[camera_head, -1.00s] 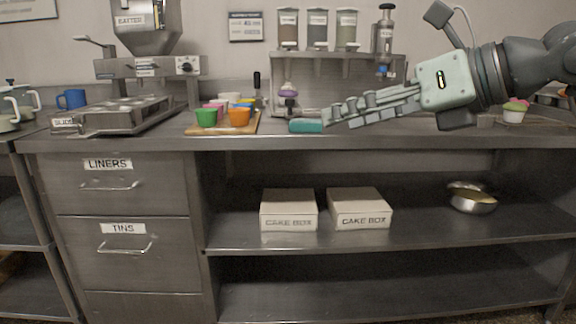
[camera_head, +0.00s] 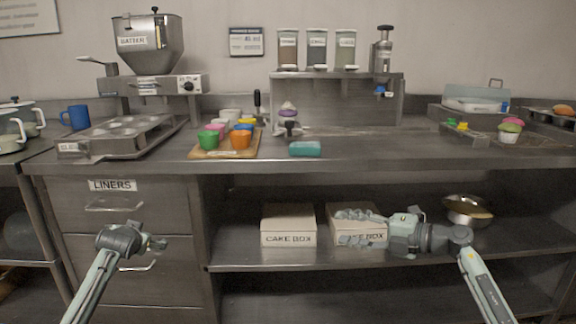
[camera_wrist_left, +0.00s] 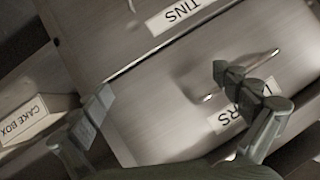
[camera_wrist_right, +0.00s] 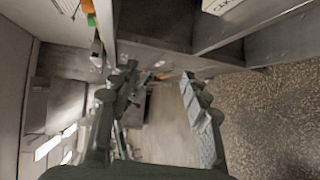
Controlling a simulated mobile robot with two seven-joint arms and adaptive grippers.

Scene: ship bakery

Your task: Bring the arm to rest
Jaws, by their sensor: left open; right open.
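My right gripper (camera_head: 365,229) is in front of the lower shelf in the head view, over the right cake box, with its fingers pointing left. In the right wrist view its two fingers (camera_wrist_right: 160,98) stand apart with nothing between them. My left gripper (camera_head: 152,243) is low at the left, in front of the drawer cabinet. In the left wrist view its fingers (camera_wrist_left: 163,85) are spread wide and empty, with drawer fronts beyond. Both arms are below the counter top.
The counter (camera_head: 350,150) holds a muffin tin (camera_head: 125,130), a board with coloured cups (camera_head: 225,153), a teal block (camera_head: 305,149) and a cupcake (camera_head: 509,131). Two cake boxes (camera_head: 288,225) and a metal bowl (camera_head: 467,210) are on the shelf. A drawer handle (camera_head: 114,207) juts near my left gripper.

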